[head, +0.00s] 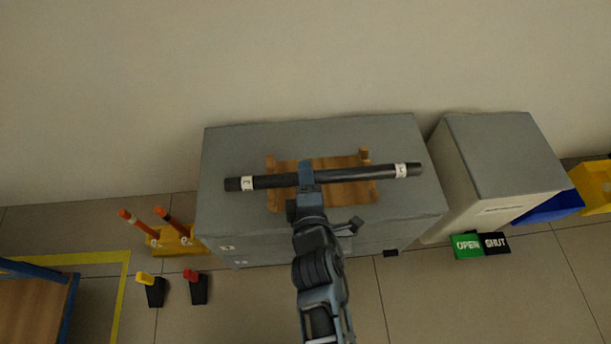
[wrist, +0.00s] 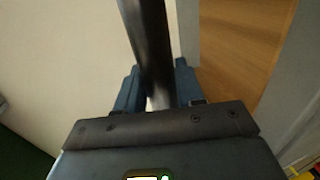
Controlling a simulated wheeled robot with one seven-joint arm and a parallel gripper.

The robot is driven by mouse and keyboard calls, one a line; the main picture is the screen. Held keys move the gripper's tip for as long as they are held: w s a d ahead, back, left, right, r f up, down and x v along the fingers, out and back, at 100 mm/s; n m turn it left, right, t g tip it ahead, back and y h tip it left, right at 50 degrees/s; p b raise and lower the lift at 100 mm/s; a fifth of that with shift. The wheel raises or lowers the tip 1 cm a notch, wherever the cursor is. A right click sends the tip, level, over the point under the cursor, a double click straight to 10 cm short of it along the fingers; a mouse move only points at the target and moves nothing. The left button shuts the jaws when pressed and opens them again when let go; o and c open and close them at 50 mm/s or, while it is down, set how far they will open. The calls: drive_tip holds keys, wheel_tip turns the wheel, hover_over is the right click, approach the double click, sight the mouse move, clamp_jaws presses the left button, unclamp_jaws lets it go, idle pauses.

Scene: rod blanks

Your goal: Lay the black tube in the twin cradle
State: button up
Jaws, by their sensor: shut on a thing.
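The black tube (head: 340,174) has a white label near each end. In the head view it lies across the picture, over the wooden twin cradle (head: 282,201) on the grey cabinet top. My gripper (head: 306,178) is shut on the tube, left of its middle. The wrist view shows the tube (wrist: 148,45) running between the fingers of my gripper (wrist: 158,92), with wood of the cradle (wrist: 240,40) to the right. The tube hides part of the cradle. I cannot tell whether the tube touches the cradle's supports.
The cradle stands on a grey cabinet (head: 230,150) against the wall. A second grey-topped cabinet (head: 505,155) stands to the right, near green OPEN (head: 466,246) and black SHUT signs. A yellow holder (head: 172,240) with two orange-tipped rods stands on the floor at left.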

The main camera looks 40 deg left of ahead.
drive_tip(key=shift+f+b, duration=2.2)
drive_tip(key=shift+f, duration=0.4)
drive_tip(key=o, duration=1.1)
drive_tip(key=shift+o, duration=0.2)
drive_tip(key=shift+d, duration=0.1)
drive_tip(key=p+v, duration=0.4)
drive_tip(key=v, duration=0.2)
drive_tip(key=shift+s+d+r, duration=0.15)
drive_tip(key=shift+d+r, duration=0.05)
drive_tip(key=shift+r, duration=0.05)
drive_tip(key=shift+s+d+p, duration=0.35)
drive_tip(key=shift+d, duration=0.1)
